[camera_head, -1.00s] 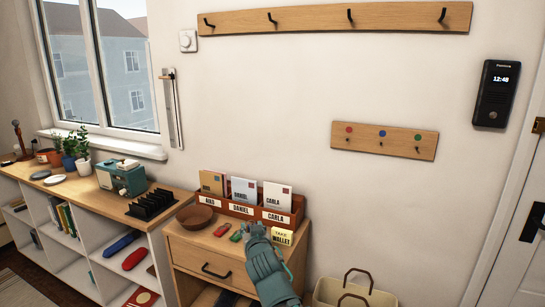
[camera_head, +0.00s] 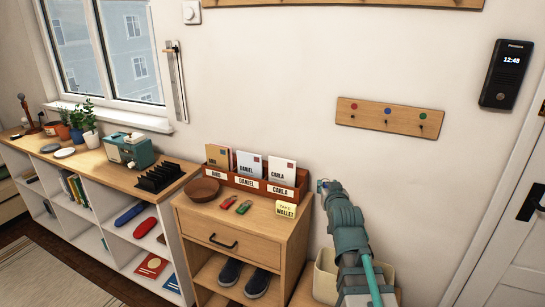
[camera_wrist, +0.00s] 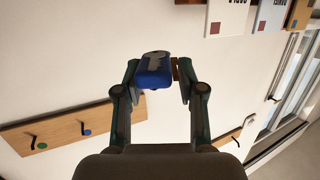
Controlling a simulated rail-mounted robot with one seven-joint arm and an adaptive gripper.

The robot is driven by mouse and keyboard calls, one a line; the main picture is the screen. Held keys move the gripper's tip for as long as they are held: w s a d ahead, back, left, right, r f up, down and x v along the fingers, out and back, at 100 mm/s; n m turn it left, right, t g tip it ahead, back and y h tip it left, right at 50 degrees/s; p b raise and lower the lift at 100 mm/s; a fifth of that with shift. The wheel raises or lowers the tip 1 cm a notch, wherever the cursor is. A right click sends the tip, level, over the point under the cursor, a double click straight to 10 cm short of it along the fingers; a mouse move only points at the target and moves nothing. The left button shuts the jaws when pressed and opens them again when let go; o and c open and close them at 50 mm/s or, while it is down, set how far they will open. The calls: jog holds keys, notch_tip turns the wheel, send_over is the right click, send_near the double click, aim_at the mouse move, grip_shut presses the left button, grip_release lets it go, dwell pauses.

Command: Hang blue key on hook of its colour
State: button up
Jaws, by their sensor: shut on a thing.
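My gripper (camera_wrist: 156,72) is shut on the blue key (camera_wrist: 154,78), a blue fob with a grey key-shaped mark, held between the fingertips in the wrist view. In the head view my gripper (camera_head: 323,186) is raised just right of the letter rack, below and left of the hook board. The key is too small there to make out clearly. The wooden hook board (camera_head: 354,117) carries red, blue and green dots with small dark hooks. Its blue-dot hook (camera_head: 387,122) is in the middle and empty. In the wrist view the board (camera_wrist: 62,132) shows its green and blue dots at left.
A red key (camera_head: 224,202) and a green key (camera_head: 243,207) lie on the wooden cabinet (camera_head: 218,222), near a bowl (camera_head: 203,190). The letter rack (camera_head: 262,187) stands behind them. A basket (camera_head: 325,278) is below my arm. The wall around the board is clear.

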jog(key=s+a+f+n+y+b, duration=0.1)
jog(key=s+a+f+b, duration=0.2)
jog(key=a, duration=0.9)
jog(key=s+a+f+b, duration=0.2)
jog(key=s+a+b, duration=0.1)
jog(key=a, duration=1)
jog(key=s+d+r+m+g+h, duration=0.1)
jog(key=d+r+m+h, duration=0.1)
jog(key=d+m+h, duration=0.3)
jog(key=shift+s+d+r+m+h, duration=0.35)
jog(key=shift+d+h, duration=0.55)
jog(key=shift+h, duration=0.3)
jog(key=shift+f, duration=0.1)
jog(key=p, duration=0.2)
send_over(260, 216)
jog(key=s, duration=0.1)
jog(key=f, duration=0.8)
jog(key=shift+d+f, duration=0.2)
jog(key=shift+f, duration=0.05)
jog(key=shift+w+a+f, duration=0.1)
jog(key=shift+w+f, duration=0.25)
jog(key=shift+f, duration=0.2)
jog(key=shift+w+f+b, duration=0.1)
jog(key=shift+f+b, duration=0.45)
jog(key=shift+f, duration=0.95)
